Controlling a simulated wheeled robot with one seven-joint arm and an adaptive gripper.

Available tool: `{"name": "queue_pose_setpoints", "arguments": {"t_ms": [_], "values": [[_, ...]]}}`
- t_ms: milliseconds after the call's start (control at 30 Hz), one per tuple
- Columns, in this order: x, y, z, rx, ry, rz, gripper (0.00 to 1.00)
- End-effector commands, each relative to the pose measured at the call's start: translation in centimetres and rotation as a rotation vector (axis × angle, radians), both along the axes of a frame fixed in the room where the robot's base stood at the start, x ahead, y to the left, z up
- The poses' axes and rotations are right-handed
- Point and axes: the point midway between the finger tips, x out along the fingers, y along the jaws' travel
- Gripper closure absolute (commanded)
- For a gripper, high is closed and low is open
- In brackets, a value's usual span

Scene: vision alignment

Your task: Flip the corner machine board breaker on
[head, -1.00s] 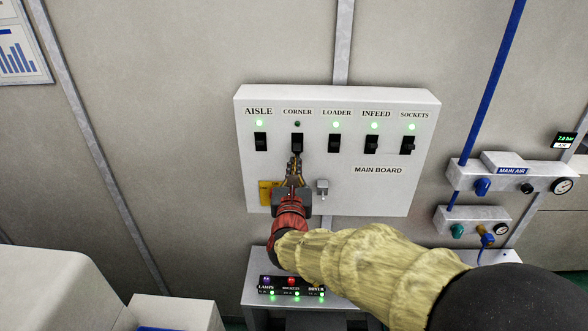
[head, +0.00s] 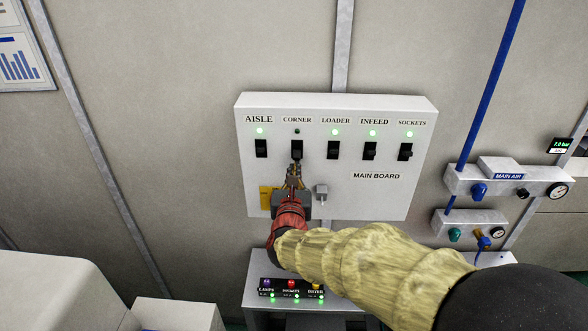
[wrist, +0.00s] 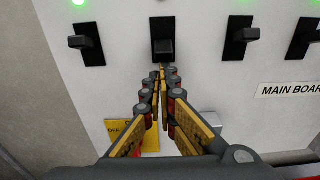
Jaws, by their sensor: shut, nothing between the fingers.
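The corner breaker (head: 297,149) is a black toggle under the CORNER label on the white main board (head: 300,205). Its lamp (head: 297,131) is dark. In the wrist view the corner breaker (wrist: 163,38) is at top centre, and its lever appears tilted down, unlike its neighbours. My gripper (head: 294,169) is just below this breaker, pointing up at it. Its fingers (wrist: 161,72) are shut with nothing between them. The tips look close under the lever; whether they touch it I cannot tell.
The aisle (head: 261,149), loader (head: 333,150), infeed (head: 369,151) and sockets (head: 405,152) breakers have green lamps lit. A yellow tag (head: 265,198) and a small grey fixture (head: 321,192) sit low on the board. Air fittings (head: 500,180) are at right.

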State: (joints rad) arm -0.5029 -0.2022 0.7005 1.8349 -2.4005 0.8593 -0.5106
Motion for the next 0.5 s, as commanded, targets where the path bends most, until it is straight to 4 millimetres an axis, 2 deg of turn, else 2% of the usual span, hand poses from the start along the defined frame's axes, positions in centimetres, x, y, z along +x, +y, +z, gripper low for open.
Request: {"name": "queue_pose_setpoints", "arguments": {"t_ms": [500], "values": [[-0.31, 0.02, 0.57, 0.003, 0.079, 0.000, 1.00]]}}
